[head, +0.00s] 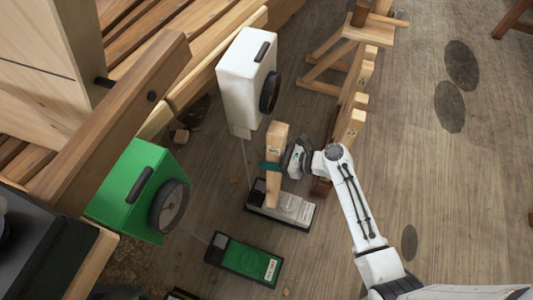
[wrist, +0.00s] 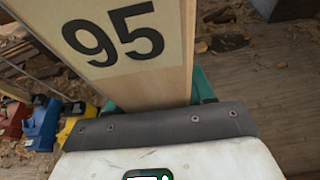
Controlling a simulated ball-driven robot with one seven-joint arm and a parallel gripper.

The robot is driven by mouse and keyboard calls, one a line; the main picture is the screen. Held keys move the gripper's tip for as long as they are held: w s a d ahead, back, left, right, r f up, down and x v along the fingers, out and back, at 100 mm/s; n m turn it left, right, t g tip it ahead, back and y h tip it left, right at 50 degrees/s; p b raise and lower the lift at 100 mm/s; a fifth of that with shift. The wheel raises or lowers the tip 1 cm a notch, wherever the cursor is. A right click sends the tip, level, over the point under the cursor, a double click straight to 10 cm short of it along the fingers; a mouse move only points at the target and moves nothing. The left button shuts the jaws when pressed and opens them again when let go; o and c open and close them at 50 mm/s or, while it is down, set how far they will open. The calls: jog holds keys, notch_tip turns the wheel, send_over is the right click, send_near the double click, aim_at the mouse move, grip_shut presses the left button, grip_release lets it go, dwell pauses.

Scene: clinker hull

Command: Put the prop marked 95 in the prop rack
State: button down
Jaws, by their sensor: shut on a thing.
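The prop marked 95 (wrist: 150,86) is a pale wooden post with a cream label, and its large black number reads clearly in the wrist view. In the head view the same prop (head: 275,138) stands roughly upright. My gripper (head: 270,167) is shut on it, with teal fingers at its middle. The prop's lower end overlaps a black tray from this angle; whether it touches is unclear. The prop rack (head: 347,103) appears to be the wooden row right of my gripper, with other labelled posts (head: 356,122) in it. My arm and wrist hide part of its near end.
A white box (head: 240,85) and a green box (head: 130,195) with round dials stand to the left. Black trays with a white unit (head: 290,207) and a green unit (head: 247,262) lie on the floor. A wooden trestle (head: 335,60) stands behind the rack.

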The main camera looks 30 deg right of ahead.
aim_at(271, 146)
jog(key=shift+d, duration=0.1)
jog(key=shift+r, duration=0.15)
jog(key=shift+r+p, duration=3.2)
jog(key=shift+p, duration=0.75)
jog(key=s+d+p, duration=0.3)
jog(key=s+d, duration=0.4)
jog(key=s, duration=0.3)
jog(key=shift+s+d, duration=0.3)
